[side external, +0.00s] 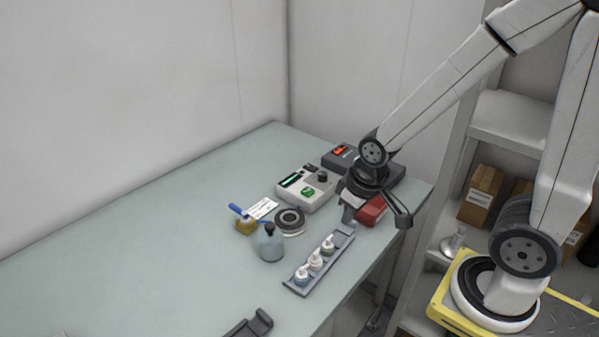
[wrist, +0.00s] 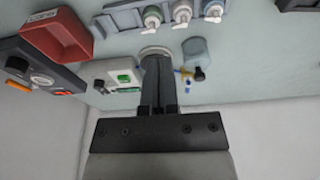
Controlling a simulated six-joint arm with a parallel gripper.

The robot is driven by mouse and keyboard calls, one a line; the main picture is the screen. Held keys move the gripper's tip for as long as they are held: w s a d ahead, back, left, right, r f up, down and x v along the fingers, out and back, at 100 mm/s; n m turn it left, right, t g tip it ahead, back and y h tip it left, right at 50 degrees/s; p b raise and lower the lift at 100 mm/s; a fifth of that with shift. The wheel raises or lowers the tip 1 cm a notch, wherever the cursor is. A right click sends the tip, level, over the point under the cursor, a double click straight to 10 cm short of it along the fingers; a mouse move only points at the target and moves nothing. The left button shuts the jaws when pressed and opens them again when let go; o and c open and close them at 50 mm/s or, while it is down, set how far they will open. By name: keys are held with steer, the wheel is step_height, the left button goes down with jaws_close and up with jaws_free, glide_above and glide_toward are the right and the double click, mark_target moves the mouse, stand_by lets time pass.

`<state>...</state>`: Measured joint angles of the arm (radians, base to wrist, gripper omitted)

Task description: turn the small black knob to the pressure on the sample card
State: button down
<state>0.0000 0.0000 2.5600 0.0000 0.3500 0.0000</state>
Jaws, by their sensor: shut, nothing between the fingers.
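The small black knob (side external: 321,177) stands on top of a light grey device (side external: 303,194) with a green-lit display and a green button. The device also shows in the wrist view (wrist: 125,66), left of my fingers. The white sample card (side external: 263,208) lies flat on the table, left of the device; its writing is too small to read. My gripper (side external: 348,215) points down, shut and empty, to the right of the device and apart from the knob. Its closed fingers (wrist: 156,58) show in the middle of the wrist view.
A red tray (side external: 373,211) is close beside my gripper. A rack (side external: 340,245) with small white-capped bottles, a round black-and-white item (side external: 290,220) and a grey-blue bottle (side external: 269,246) stand in front. The table's left is clear.

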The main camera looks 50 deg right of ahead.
steer(key=c, duration=0.8)
jaws_free()
steer(key=shift+w, duration=0.1)
steer(key=o, duration=0.4)
steer(key=shift+w+d, duration=0.15)
steer(key=shift+w, duration=0.1)
steer(key=shift+o, duration=0.6)
steer(key=w+d+n+g, duration=0.1)
steer(key=w+d, duration=0.7)
steer(key=w, duration=0.4)
steer(key=shift+w+r, duration=0.15)
steer(key=g, duration=0.2)
glide_above(323, 173)
steer(key=shift+s+a+f+n, duration=0.1)
steer(key=shift+a+f+n, duration=0.15)
steer(key=shift+f, duration=0.3)
steer(key=shift+s+a+f+n, duration=0.1)
steer(key=shift+a+f+n, duration=0.1)
steer(key=shift+f, duration=0.35)
steer(key=shift+w+d+f, duration=0.1)
steer(key=shift+w+d, duration=0.05)
steer(key=shift+d, duration=0.3)
steer(key=shift+f, duration=0.1)
steer(key=shift+f, duration=3.85)
